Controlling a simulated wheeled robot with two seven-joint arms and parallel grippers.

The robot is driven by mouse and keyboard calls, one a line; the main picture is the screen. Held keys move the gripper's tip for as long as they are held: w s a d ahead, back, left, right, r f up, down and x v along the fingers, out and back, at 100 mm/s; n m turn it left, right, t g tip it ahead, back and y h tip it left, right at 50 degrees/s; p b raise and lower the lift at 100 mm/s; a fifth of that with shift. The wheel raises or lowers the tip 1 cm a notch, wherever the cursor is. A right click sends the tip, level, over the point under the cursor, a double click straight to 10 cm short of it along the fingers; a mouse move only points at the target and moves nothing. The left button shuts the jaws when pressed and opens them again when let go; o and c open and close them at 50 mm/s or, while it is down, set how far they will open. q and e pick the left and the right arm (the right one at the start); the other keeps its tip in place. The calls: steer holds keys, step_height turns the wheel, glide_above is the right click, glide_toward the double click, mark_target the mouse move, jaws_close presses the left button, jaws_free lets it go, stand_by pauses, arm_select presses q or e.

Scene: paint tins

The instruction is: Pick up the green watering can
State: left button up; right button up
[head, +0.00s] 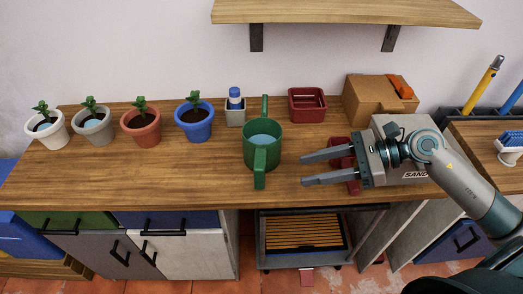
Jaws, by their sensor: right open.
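The green watering can (250,153) stands upright on the wooden worktop, near its middle. Light blue water shows in its open top. One green upright part rises at its back, and another points toward the front edge. My right gripper (304,169) comes in from the right. Its two fingers are apart and empty, pointing left toward the can, with a small gap between the fingertips and the can. My left gripper is not in view.
Several potted plants (195,122) stand to the left on the worktop (200,175). A blue-capped bottle in a grey pot (235,112) is behind the can. A red square container (307,104), a cardboard box (378,97) and a grey box (390,128) stand right. A shelf (345,12) hangs above.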

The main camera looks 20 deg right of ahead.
steer(key=shift+w+a, duration=0.1)
steer(key=p, duration=0.2)
glide_toward(264, 178)
steer(key=w+a+f, duration=0.2)
steer(key=shift+w+a+f, duration=0.1)
steer(key=shift+a+f, duration=0.05)
steer(key=shift+f, duration=0.15)
steer(key=p+x, duration=0.2)
steer(key=x, duration=0.4)
steer(key=shift+f, duration=0.1)
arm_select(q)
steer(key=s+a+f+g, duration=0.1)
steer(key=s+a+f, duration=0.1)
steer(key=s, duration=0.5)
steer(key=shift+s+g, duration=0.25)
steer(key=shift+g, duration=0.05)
arm_select(e)
steer(key=shift+w+a+f, duration=0.15)
steer(key=shift+a+f, duration=0.1)
arm_select(q)
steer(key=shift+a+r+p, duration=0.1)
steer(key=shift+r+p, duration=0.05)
steer(key=shift+p, duration=0.15)
arm_select(e)
steer(key=shift+a, duration=0.1)
